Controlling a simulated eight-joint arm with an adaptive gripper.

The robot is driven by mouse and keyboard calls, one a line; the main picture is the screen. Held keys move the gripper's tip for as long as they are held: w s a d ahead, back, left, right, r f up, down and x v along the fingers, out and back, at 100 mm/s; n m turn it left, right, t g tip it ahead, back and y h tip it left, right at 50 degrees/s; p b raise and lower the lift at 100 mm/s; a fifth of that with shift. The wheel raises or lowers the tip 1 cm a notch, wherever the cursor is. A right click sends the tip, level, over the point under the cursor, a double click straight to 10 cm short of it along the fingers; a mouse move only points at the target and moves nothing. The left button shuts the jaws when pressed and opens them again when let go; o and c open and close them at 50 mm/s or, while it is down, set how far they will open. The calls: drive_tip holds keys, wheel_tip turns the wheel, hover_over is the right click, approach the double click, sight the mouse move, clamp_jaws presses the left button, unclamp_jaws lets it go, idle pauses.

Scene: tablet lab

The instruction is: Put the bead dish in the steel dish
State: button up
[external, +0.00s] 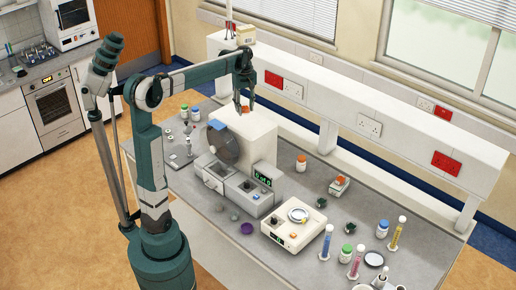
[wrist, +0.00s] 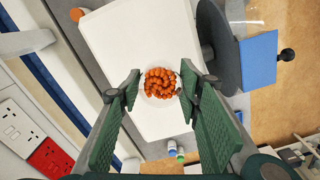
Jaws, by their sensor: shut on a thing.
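The bead dish (wrist: 148,92) is a small white dish full of orange beads, seen between my fingers in the wrist view. My gripper (wrist: 160,80) is shut on it, a finger on each side. In the external view my gripper (external: 244,106) is at the top of the white machine housing (external: 258,135), with a bit of orange between the fingers. I cannot tell whether the dish still touches the housing. A round, shallow dish with a dark rim (external: 374,259) lies at the front right of the bench; it may be the steel dish, but its material is unclear.
The machine has a dark disc (external: 223,146) and a blue plate (external: 216,124). A balance with a round pan (external: 298,214) stands mid-bench. Upright cylinders (external: 396,234) and bottles (external: 347,254) crowd the round dish. A white raised shelf (external: 340,105) runs along the back.

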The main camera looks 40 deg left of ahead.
drive_tip(key=w+d+m+p, duration=0.15)
drive_tip(key=w+d, duration=0.25)
drive_tip(key=d, duration=1.1)
drive_tip(key=w+d+m, duration=0.3)
drive_tip(key=d, duration=1.1)
drive_tip(key=w+d+m+p, duration=0.15)
drive_tip(key=w+d, duration=0.25)
drive_tip(key=d, duration=1.1)
drive_tip(key=s+d+f+m, duration=0.15)
drive_tip(key=s+d, duration=0.35)
drive_tip(key=d, duration=1)
drive_tip(key=s+d+f+m, duration=0.1)
drive_tip(key=s+d+m, duration=0.3)
drive_tip(key=d, duration=1)
drive_tip(key=s+d+f+m, duration=0.1)
drive_tip(key=s+d, duration=0.6)
drive_tip(key=d, duration=0.8)
wheel_tip(320, 180, down, 26)
drive_tip(key=shift+p, duration=0.4)
drive_tip(key=shift+w+n, duration=0.1)
drive_tip(key=shift+n, duration=0.15)
drive_tip(key=shift+f, duration=3.1)
drive_tip(key=shift+f+p, duration=0.1)
drive_tip(key=shift+p, duration=0.2)
